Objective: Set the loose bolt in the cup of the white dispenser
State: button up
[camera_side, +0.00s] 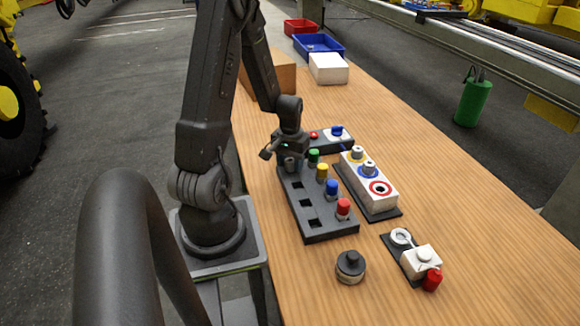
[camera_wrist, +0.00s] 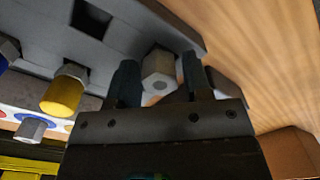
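The white dispenser (camera_side: 423,261) stands on a dark base at the front right in the side view. Its round cup (camera_side: 401,238) is at the far left of that base and looks empty. A grey hex bolt (camera_side: 289,164) is at the far end of the black rack (camera_side: 318,228), just under my gripper (camera_side: 287,155). In the wrist view the bolt (camera_wrist: 158,68) is between the fingertips of my gripper (camera_wrist: 160,82). The fingers are apart, with a narrow gap on the right of the bolt. I cannot tell whether the left finger touches it.
Green, yellow, blue and red pegs (camera_side: 343,208) line the rack. A white block (camera_side: 368,183) with coloured rings stands to its right; grey bolts stand in the yellow and blue rings. A round black knob (camera_side: 350,267) stands in front. Bins (camera_side: 318,45) are far back. The right tabletop is clear.

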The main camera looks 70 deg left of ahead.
aim_at(290, 160)
jog(key=c, duration=0.6)
jog(key=shift+r, duration=3.05)
jog(key=shift+c, duration=0.2)
